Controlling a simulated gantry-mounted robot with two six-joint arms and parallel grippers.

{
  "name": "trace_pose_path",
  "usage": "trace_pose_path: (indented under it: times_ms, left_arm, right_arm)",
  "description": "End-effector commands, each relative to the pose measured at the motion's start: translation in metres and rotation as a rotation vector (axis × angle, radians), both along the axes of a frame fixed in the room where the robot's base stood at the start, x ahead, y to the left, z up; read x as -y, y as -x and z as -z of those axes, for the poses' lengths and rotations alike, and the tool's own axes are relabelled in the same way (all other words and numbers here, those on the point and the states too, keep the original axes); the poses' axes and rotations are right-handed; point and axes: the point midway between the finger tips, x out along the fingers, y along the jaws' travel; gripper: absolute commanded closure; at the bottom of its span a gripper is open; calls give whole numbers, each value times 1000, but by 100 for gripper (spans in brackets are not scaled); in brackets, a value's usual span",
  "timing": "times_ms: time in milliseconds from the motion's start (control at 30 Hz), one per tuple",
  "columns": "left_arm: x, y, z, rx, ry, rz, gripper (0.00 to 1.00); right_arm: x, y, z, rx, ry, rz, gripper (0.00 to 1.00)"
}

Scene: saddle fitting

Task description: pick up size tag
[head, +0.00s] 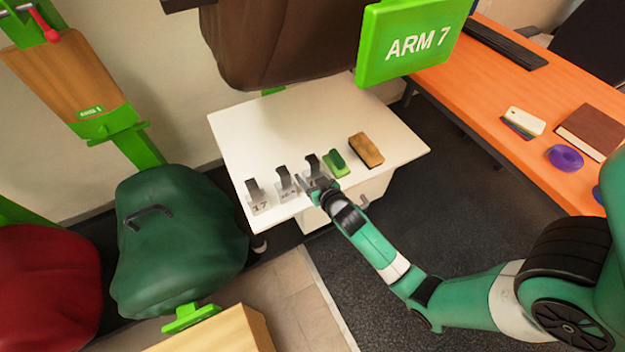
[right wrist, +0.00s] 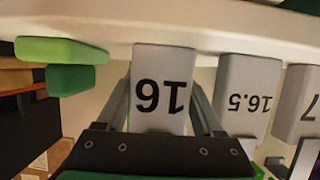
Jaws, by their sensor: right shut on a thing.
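The 17 tag (head: 258,201) is at the left and the 16.5 tag (head: 287,185) is in the middle. The 16 tag (head: 313,166) is at the right, partly hidden by my right gripper (head: 316,184). In the right wrist view the 16 tag (right wrist: 161,88) sits between my two fingers, which are shut on it. The 16.5 tag (right wrist: 249,92) and the 17 tag (right wrist: 303,105) are beside it, clear of the fingers. My left gripper is not in view.
A green block (head: 335,163) and a brown block (head: 366,150) lie right of the tags. A brown saddle-like form (head: 270,45) and the green ARM 7 sign (head: 415,42) overhang the table's back. A green form (head: 180,230) is at left, an orange desk (head: 510,110) at right.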

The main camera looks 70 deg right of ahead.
Motion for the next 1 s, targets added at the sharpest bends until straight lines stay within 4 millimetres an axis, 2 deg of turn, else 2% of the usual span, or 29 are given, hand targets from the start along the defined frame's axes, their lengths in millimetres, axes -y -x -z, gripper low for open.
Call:
trace_pose_path:
  times_ms: [333, 467, 533, 633, 800, 1000]
  left_arm:
    - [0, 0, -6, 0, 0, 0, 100]
    - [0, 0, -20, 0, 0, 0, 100]
    - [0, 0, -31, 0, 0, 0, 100]
    - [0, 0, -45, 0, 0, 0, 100]
    - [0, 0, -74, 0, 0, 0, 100]
    - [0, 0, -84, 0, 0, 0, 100]
  right_arm:
    - [0, 0, -7, 0, 0, 0, 91]
    - [0, 0, -25, 1, 0, 0, 91]
    - [0, 0, -39, 3, 0, 0, 91]
    - [-13, 12, -58, 0, 0, -2, 91]
    - [-37, 38, -101, 0, 1, -4, 91]
    - [-76, 77, -118, -3, 1, -7, 91]
